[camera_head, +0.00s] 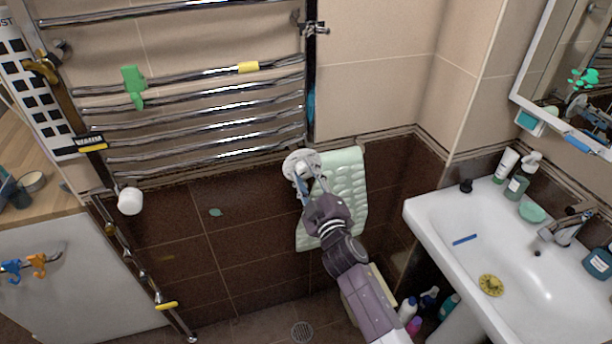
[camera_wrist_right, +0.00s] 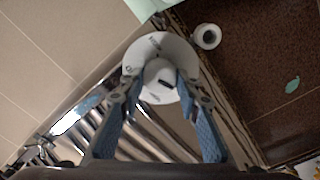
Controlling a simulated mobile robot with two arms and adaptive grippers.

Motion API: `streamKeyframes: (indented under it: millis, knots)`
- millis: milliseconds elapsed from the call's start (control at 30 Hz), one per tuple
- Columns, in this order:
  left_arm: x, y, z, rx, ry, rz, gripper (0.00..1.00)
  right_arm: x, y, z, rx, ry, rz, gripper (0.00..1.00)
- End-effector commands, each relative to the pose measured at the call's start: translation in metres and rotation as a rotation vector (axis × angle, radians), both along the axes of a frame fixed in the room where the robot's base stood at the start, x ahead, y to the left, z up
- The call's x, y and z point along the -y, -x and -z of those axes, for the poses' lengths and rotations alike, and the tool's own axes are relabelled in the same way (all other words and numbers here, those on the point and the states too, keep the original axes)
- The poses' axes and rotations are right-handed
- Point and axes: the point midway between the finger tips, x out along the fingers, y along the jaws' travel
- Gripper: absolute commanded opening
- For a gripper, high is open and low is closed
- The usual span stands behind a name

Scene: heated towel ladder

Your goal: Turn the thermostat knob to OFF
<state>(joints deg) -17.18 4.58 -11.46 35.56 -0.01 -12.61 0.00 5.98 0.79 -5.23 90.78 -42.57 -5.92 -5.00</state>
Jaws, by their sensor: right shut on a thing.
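The thermostat knob (camera_head: 300,163) is a white round dial at the lower right end of the chrome towel ladder (camera_head: 200,131). My right gripper (camera_head: 309,187) reaches up to it from below. In the right wrist view the knob's raised white centre (camera_wrist_right: 159,76) sits between the two blue-padded fingers of my right gripper (camera_wrist_right: 160,82), which is shut on it. A dark pointer mark shows on the centre. The white disc around it carries small lettering, too small to read surely. My left gripper is not in view.
A pale green towel (camera_head: 345,190) hangs just right of the knob. A white cylindrical cap (camera_head: 129,201) is on the ladder's left side. A white sink (camera_head: 480,240) stands at right.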

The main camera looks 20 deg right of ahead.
Motion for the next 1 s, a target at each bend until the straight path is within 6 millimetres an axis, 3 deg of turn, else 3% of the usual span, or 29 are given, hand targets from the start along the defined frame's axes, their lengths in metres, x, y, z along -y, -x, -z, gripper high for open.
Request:
streamKeyframes:
  millis: [300,867,900,1000]
  knots:
    - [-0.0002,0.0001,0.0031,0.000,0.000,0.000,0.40,-0.0001,0.0002,0.0011,0.004,0.133,0.000,0.07]
    - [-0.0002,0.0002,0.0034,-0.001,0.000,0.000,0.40,-0.0002,0.0002,0.0010,0.004,0.165,0.000,0.07]
    - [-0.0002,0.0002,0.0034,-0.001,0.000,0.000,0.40,-0.0001,0.0002,0.0011,0.004,0.165,0.000,0.33]
    - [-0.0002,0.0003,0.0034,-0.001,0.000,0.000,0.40,-0.0002,0.0002,0.0010,0.004,0.165,0.000,0.44]
